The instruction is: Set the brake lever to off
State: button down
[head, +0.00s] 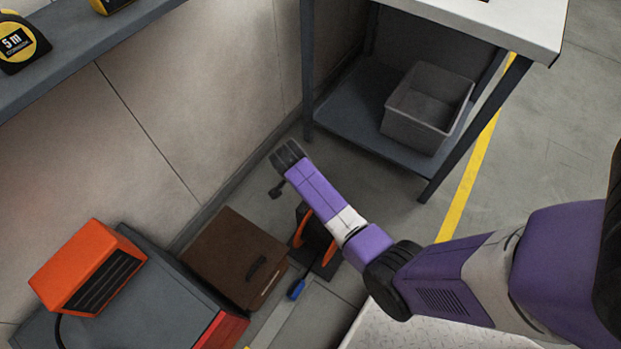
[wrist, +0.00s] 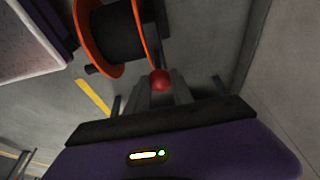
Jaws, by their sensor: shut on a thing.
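The brake lever's red ball knob (wrist: 160,80) shows in the wrist view, beside an orange-flanged reel with a black drum (wrist: 111,32). My gripper (wrist: 161,92) has its two grey fingers shut on the knob. The lever's shaft is mostly hidden, and I cannot read an on or off mark. In the head view the reel (head: 301,226) is partly covered by my purple arm. My fingers and the knob are hidden there.
A brown case (head: 232,255) and an orange heater (head: 88,270) on a grey cabinet stand left of the reel. A blue-handled tool (head: 296,289) is near the reel. A workbench (head: 480,22) with a grey bin (head: 427,108) on its shelf stands behind. The wall is close on the left.

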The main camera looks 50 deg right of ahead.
jog(key=a+h+b, duration=0.1)
jog(key=a+h, duration=0.2)
jog(key=shift+f+h+b, duration=0.3)
jog(key=shift+f+b, duration=0.05)
jog(key=shift+b, duration=0.05)
jog(key=a+h+b, duration=0.1)
jog(key=h+b, duration=0.1)
jog(key=b, duration=0.1)
jog(key=shift+a+f, duration=0.3)
jog(key=shift+a, duration=0.05)
jog(key=shift+a+h+b, duration=0.25)
jog(key=shift+h+b, duration=0.2)
jog(key=shift+h, duration=0.05)
jog(key=shift+s, duration=0.1)
jog(key=c, duration=1.1)
grip_release()
jog(key=shift+a, duration=0.1)
jog(key=p+v, duration=0.1)
jog(key=v, duration=0.6)
jog(key=shift+a+r, duration=0.25)
jog(key=shift+a, duration=0.05)
